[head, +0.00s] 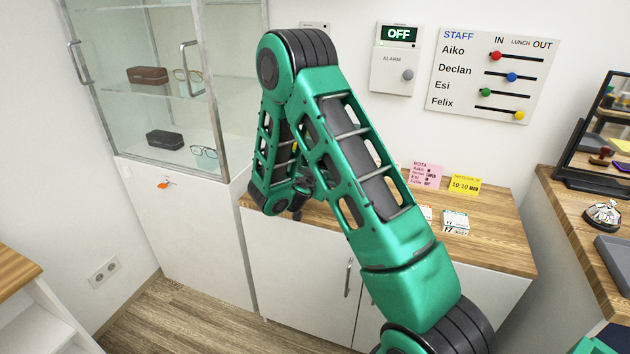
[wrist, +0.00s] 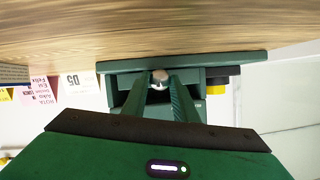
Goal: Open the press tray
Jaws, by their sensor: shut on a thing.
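In the wrist view, which is upside down, a dark green device (wrist: 183,62), which looks like the press, stands on the wooden counter. A round silvery knob (wrist: 159,76) is on its near side. My gripper (wrist: 160,92) is shut on the knob, with one finger on each side of it. The fingers hide part of the device's front, and I cannot tell how far the tray is out. In the head view my green arm hides the press and most of my gripper.
A glass cabinet (head: 165,90) with eyeglasses stands left. A bell (head: 603,214) and a tray sit on the right desk. Floor shows at lower left.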

